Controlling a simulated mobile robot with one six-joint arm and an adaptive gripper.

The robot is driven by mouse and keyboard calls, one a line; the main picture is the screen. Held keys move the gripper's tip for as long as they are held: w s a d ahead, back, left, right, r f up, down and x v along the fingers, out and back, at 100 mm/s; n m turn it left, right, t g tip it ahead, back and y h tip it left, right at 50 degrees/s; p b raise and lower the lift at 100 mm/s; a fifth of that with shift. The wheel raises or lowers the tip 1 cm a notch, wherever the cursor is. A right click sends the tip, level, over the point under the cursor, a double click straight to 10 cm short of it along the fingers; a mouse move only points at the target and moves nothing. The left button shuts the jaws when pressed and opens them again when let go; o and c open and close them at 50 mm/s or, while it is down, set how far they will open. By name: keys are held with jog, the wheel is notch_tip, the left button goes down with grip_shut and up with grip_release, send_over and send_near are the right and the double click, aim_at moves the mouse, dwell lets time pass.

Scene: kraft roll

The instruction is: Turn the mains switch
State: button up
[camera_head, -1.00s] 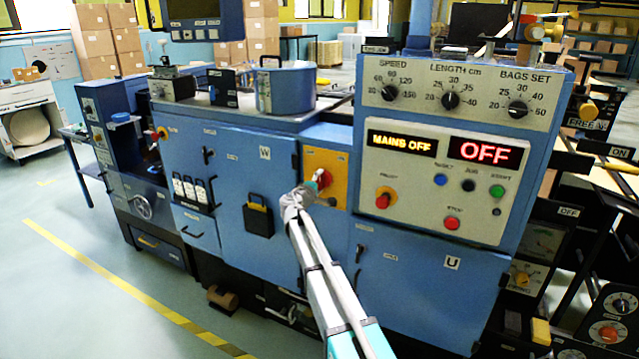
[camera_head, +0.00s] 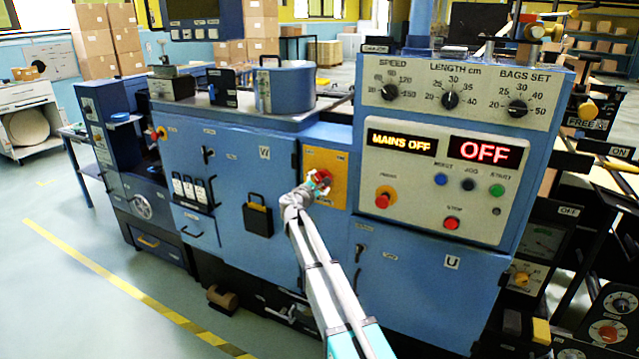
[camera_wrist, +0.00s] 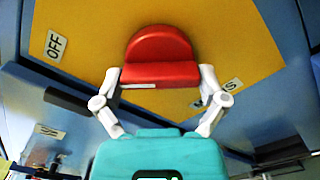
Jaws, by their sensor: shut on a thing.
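The mains switch (camera_wrist: 160,58) is a red knob on a yellow-orange plate (camera_wrist: 225,40). In the wrist view an OFF label (camera_wrist: 55,45) is on the plate's left, and another label, partly hidden, is at the lower right. My gripper (camera_wrist: 160,84) has its two white fingers on either side of the red knob, shut on it. In the head view the red knob (camera_head: 324,177) shows small beside my gripper (camera_head: 316,186), which partly covers it. The plate (camera_head: 337,161) is on the blue machine front. The display (camera_head: 402,142) reads MAINS OFF.
To the right is a white control panel (camera_head: 490,208) with several coloured buttons and another red knob (camera_head: 384,198) on yellow. A lit sign (camera_head: 485,151) reads OFF. A black holder (camera_head: 257,216) sticks out from the cabinet door to the left. Floor at left is clear.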

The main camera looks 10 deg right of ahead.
jog(key=shift+w, duration=0.1)
dwell(0.4)
jog(key=o, duration=0.8)
jog(key=v, duration=1.2)
jog(key=shift+d, duration=0.15)
